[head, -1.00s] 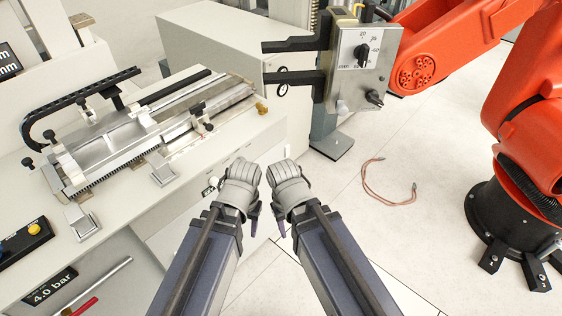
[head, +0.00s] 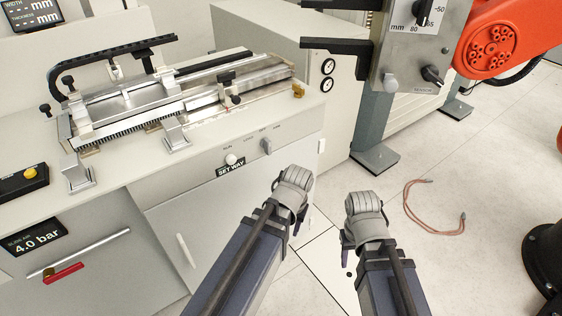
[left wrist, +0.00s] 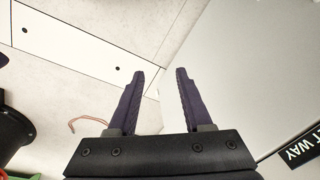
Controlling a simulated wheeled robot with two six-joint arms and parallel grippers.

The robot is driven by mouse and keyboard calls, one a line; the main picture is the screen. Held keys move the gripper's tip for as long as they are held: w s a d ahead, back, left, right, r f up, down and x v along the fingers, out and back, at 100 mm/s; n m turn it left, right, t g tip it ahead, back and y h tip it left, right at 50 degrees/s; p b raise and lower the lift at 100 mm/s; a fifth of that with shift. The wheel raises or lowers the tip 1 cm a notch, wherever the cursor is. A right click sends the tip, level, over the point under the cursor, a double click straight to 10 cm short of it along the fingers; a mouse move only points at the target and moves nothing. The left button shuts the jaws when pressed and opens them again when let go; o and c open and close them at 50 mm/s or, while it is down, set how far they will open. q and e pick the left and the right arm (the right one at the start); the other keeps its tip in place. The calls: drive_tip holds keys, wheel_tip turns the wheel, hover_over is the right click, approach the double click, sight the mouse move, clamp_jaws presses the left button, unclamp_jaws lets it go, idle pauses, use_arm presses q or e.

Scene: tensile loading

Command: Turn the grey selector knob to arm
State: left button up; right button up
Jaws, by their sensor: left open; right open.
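A small grey selector knob (head: 266,146) stands on the front face of the pale cabinet, with tiny lettering above it that I cannot read surely. A rounder whitish knob (head: 231,158) is to its left. My left gripper (head: 300,222) is in front of the cabinet, below and right of the grey knob and apart from it. In the left wrist view its two dark fingers (left wrist: 158,75) are spread with nothing between them. My right gripper (head: 345,241) is farther right, over the floor, open and apart from everything. The grey knob is not visible in the left wrist view.
A black label (head: 231,170) sits below the whitish knob, and a metal slide fixture (head: 165,100) lies on the cabinet top. A grey instrument panel (head: 412,60) with knobs is at upper right, near an orange robot arm (head: 500,45). A reddish cable (head: 433,228) lies on open floor.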

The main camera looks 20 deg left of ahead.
use_arm(q)
drive_tip(key=w+a+f+n+t+y+b, duration=0.2)
drive_tip(key=w+a+f+n+y+b, duration=0.3)
drive_tip(key=w+a+f+b, duration=0.3)
drive_tip(key=w+d+r+n+t+y, duration=0.1)
drive_tip(key=w+r+n+t+y, duration=0.2)
drive_tip(key=r, duration=0.6)
drive_tip(key=w+d+r+n+t+y, duration=0.1)
drive_tip(key=w+r+n+t+y, duration=0.2)
drive_tip(key=r, duration=0.7)
drive_tip(key=w+t+y, duration=0.2)
drive_tip(key=shift+w+d, duration=0.15)
drive_tip(key=shift+w, duration=0.2)
use_arm(e)
wheel_tip(320, 180, down, 11)
drive_tip(key=shift+r, duration=0.1)
